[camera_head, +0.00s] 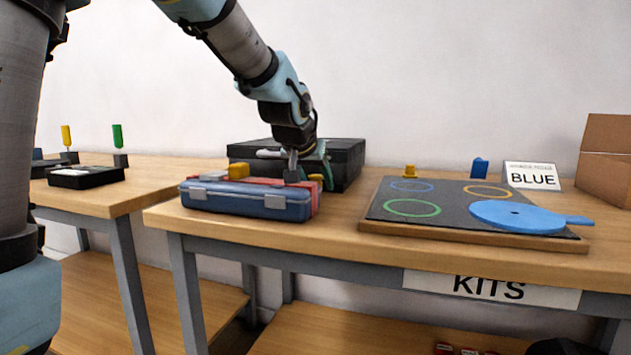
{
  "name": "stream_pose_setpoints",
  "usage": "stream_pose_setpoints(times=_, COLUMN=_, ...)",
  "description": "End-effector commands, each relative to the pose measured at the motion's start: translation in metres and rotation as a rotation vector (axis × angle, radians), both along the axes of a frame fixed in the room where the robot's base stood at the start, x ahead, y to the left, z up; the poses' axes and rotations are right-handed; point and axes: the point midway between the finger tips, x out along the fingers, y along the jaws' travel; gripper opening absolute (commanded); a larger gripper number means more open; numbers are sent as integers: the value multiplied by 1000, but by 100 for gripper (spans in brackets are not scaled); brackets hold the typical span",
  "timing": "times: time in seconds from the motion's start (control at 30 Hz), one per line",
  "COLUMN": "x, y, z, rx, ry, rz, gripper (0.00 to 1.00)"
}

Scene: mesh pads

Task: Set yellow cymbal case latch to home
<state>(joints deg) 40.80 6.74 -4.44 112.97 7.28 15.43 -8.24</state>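I cannot make out for sure which thing is the yellow cymbal case. A blue case (240,204) with grey latches (275,202) lies shut at the left front of the right table. A red case (262,182) lies close behind it, partly hidden. A yellow piece (238,171) shows above the cases, and another small yellow piece (315,178) shows just right of my gripper. My gripper (297,178) points down over the right end of the red case. Its fingertips are small and partly hidden, so its opening and any contact are unclear.
A large black case (345,160) stands behind my gripper. To the right lies a dark board (450,200) with coloured rings and a blue disc (516,216). A BLUE sign (532,176) and cardboard box (606,155) stand behind. A left table (90,197) holds black trays.

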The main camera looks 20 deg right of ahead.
Motion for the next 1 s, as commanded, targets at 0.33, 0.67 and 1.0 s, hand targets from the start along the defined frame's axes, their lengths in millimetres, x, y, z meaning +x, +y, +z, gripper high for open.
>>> stream_pose_setpoints(times=0.33, x=0, y=0, z=0, rx=0, ry=0, rz=0, gripper=20)
stream_pose_setpoints(times=0.67, x=0, y=0, z=0, rx=0, ry=0, rz=0, gripper=0)
stream_pose_setpoints(times=1.0, x=0, y=0, z=7, rx=29, ry=31, rz=0, gripper=0)
